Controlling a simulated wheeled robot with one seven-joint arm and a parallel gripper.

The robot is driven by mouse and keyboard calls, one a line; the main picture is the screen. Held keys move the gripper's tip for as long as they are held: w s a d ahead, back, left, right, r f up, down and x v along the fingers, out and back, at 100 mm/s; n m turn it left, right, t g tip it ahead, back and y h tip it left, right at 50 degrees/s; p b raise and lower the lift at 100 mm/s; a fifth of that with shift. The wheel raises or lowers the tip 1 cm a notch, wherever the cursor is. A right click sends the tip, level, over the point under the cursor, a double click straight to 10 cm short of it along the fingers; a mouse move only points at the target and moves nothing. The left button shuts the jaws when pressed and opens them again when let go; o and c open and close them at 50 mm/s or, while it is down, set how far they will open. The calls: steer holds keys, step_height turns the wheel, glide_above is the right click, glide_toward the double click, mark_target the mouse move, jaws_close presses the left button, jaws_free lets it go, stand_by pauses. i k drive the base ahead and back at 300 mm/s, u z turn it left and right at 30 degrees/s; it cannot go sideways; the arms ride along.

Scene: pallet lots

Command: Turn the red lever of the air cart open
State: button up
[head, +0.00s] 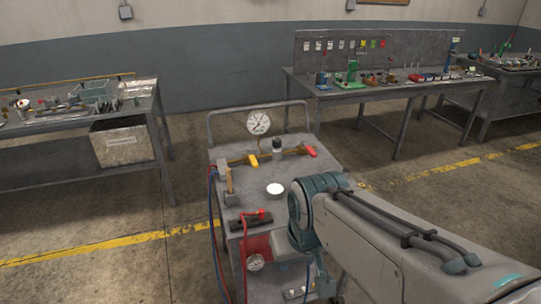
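The air cart (222,155) stands in front of me, a grey cart with a push handle and a round gauge (259,123) at its far edge. A brass pipe runs across its top. The red lever (309,151) is at the pipe's right end and a yellow lever (252,161) is nearer its middle. Whether the red lever lies along or across the pipe is hard to tell at this size. My arm comes in from the lower right over the cart's near right corner. My gripper (321,282) is mostly hidden below the wrist, apart from the red lever; its fingers cannot be made out.
A white round lid (275,190), a wooden-handled tool (229,180) and a black tool (251,220) are on the cart top. Red and blue hoses hang at its left. Workbenches stand left (60,127) and back right (330,94). Open floor lies between them.

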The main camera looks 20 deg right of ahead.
mark_target(310, 151)
steer(key=u, duration=0.25)
steer(key=k, duration=0.4)
steer(key=z, duration=1.05)
steer(key=i, duration=1.6)
steer(key=u, duration=0.5)
